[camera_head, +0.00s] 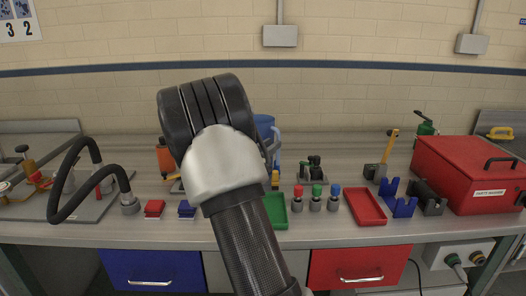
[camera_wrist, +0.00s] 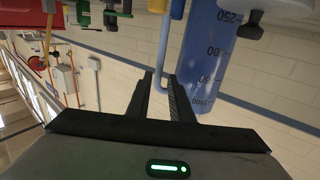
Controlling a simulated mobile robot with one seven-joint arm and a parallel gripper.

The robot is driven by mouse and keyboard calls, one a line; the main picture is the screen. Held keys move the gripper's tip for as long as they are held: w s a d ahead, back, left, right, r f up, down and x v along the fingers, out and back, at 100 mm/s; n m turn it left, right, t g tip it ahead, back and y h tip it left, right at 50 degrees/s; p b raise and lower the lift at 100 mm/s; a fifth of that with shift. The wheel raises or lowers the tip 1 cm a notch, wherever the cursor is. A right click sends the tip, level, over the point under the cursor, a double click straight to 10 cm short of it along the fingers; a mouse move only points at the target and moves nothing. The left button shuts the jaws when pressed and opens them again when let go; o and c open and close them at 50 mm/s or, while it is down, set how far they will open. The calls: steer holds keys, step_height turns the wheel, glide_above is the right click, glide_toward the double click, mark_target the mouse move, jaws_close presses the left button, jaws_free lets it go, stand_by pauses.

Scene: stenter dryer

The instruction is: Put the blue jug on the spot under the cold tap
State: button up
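The blue jug (camera_head: 264,124) stands at the back of the bench, mostly hidden behind my arm in the head view. In the wrist view the jug (camera_wrist: 208,55) appears upside down, with volume marks on its side and a lighter blue handle (camera_wrist: 166,40). My gripper (camera_wrist: 161,75) is at the handle, one finger on each side of it, with narrow gaps showing. It appears open; contact is not clear. The gripper's fingers are hidden in the head view. A black curved spout (camera_head: 75,165) stands at the left; I cannot tell if it is the cold tap. No marked spot is discernible.
A red toolbox (camera_head: 470,172) stands at the far right.

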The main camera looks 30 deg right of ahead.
steer(key=b+x, duration=0.1)
steer(key=x, duration=0.4)
steer(key=shift+d, duration=0.2)
jaws_close()
